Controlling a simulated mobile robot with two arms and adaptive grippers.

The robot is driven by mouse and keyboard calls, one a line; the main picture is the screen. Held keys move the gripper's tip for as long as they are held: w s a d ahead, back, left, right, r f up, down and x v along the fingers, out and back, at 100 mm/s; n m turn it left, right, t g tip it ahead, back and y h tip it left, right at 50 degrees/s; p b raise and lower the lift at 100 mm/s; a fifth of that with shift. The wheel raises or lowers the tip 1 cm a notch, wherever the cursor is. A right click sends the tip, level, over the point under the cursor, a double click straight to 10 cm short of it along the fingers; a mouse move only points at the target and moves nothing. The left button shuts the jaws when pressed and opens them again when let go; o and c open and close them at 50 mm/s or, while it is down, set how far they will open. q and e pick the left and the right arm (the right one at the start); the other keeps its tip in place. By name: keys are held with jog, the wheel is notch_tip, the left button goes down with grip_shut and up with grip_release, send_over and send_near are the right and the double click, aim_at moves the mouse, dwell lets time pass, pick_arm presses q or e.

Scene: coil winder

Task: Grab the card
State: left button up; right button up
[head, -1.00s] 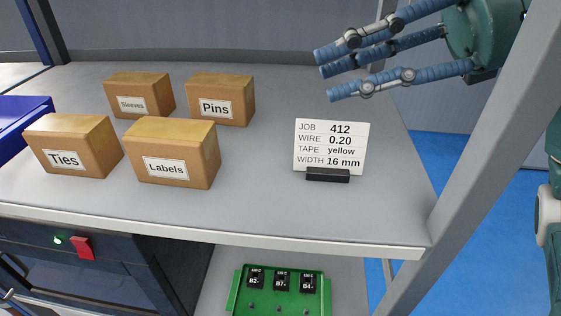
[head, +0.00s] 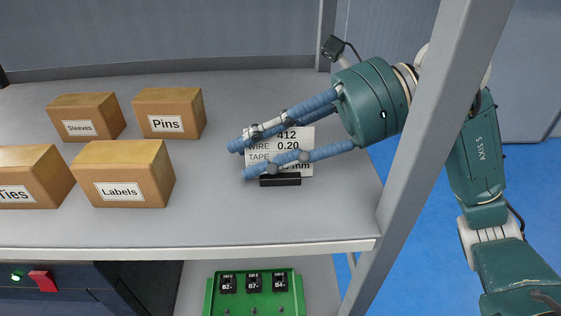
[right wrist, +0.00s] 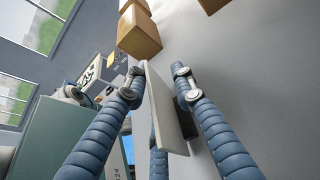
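The white job card (head: 304,138) stands upright in a black holder (head: 280,181) on the grey shelf, toward its right end. My right gripper (head: 242,160) reaches in from the right, its blue fingers on both sides of the card and hiding part of its text. In the right wrist view the card (right wrist: 172,115) stands between the spread fingers, with gaps showing on both sides, so the gripper looks open and not closed on it. My left gripper is not in view.
Cardboard boxes labelled Sleeves (head: 87,117), Pins (head: 169,113), Ties (head: 33,178) and Labels (head: 124,175) stand on the left of the shelf. A grey post (head: 425,150) rises at the right front. A green tray (head: 254,294) lies below.

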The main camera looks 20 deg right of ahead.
aim_at(239, 177)
jog(key=x, duration=0.3)
jog(key=shift+a+p, duration=0.2)
jog(key=shift+p, duration=0.2)
jog(key=shift+d, duration=0.15)
grip_shut()
jog(key=shift+r, duration=0.15)
